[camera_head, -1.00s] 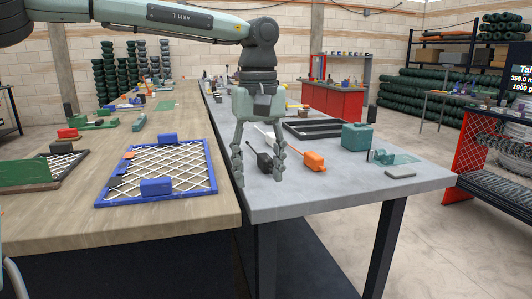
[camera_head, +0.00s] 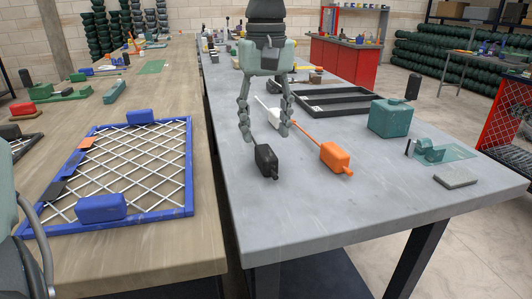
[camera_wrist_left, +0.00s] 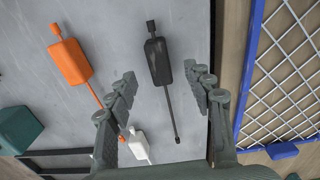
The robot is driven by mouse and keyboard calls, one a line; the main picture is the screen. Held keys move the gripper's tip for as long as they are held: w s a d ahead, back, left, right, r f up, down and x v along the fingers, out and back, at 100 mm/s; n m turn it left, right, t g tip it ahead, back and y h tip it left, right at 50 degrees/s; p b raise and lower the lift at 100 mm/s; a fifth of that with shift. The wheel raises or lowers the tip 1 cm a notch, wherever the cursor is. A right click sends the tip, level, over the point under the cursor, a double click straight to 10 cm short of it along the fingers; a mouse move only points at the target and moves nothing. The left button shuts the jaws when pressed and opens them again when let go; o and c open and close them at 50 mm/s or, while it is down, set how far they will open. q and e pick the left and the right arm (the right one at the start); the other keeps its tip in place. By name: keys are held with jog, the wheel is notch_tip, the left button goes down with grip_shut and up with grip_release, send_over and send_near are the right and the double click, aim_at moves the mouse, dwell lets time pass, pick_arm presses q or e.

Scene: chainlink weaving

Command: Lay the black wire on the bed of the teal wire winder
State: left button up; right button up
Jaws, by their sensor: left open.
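The black wire (camera_head: 265,160) lies on the grey table, a black block with a thin rod; it also shows in the left wrist view (camera_wrist_left: 158,62). My left gripper (camera_head: 265,135) is open and empty above it, its fingers on either side of the rod in the head view. In the left wrist view the left gripper (camera_wrist_left: 160,75) has the black wire between its fingertips in the picture, apart from both. The teal wire winder (camera_head: 430,151) stands at the table's right, with a flat translucent bed (camera_head: 458,151).
An orange block with a rod (camera_head: 335,157) lies right of the black wire, and a white one (camera_head: 276,115) behind. A teal box (camera_head: 390,118), black tray (camera_head: 340,101) and grey slab (camera_head: 455,181) are nearby. A blue mesh frame (camera_head: 190,170) lies on the wooden table. The front grey tabletop is clear.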

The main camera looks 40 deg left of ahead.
aim_at(266, 152)
pick_arm(q)
notch_tip(266, 152, down, 6)
jog(key=shift+w+f+p, duration=0.1)
jog(key=shift+f+p, duration=0.1)
jog(key=shift+p, duration=0.1)
jog(key=shift+f, duration=0.1)
grip_shut()
pick_arm(e)
jog(key=shift+s+f, duration=0.2)
jog(key=shift+f, duration=0.45)
